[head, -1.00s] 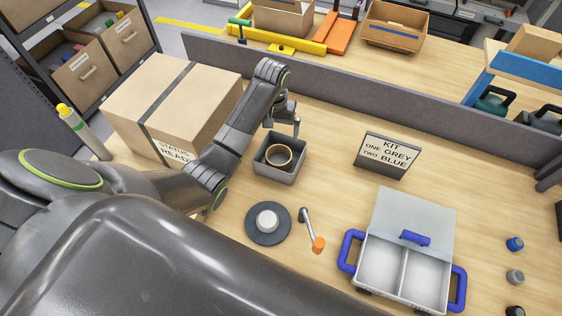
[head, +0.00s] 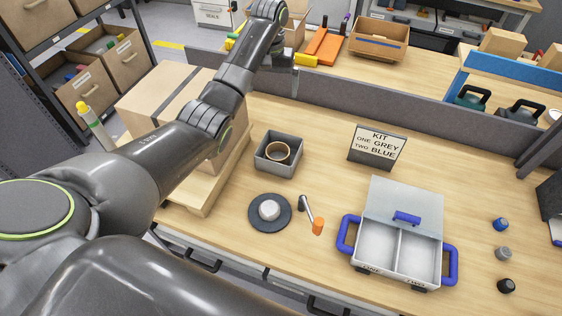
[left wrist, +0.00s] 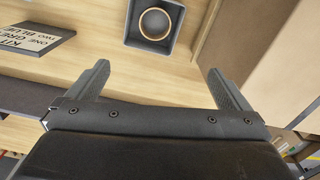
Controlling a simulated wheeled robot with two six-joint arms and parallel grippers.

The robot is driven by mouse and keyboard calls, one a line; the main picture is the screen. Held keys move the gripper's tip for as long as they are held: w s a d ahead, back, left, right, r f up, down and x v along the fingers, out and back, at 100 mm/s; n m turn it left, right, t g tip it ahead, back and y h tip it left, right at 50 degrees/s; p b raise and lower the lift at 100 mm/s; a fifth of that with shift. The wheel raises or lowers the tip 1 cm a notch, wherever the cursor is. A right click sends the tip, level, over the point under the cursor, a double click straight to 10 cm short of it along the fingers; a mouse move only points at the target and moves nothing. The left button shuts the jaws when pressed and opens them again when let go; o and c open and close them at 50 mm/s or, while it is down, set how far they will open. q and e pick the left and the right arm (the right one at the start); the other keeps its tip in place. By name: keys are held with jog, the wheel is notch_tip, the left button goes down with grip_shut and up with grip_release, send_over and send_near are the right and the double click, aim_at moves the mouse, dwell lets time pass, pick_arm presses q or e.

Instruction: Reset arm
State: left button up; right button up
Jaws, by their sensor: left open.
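My left gripper (head: 295,84) is raised above and beyond the small grey box (head: 272,167), near the grey divider. In the left wrist view my left gripper (left wrist: 158,70) is open, with nothing between its fingers. A tan ring (head: 277,152) sits inside the grey box; the ring also shows in the left wrist view (left wrist: 155,38), apart from the fingers. My right gripper is not in view.
A large carton (head: 150,97) stands under my left arm. The kit sign (head: 377,147), a dark round disc (head: 256,222), an orange-handled crank (head: 318,226) and an open blue-handled case (head: 372,250) stand on the table. The divider (head: 425,118) runs behind them.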

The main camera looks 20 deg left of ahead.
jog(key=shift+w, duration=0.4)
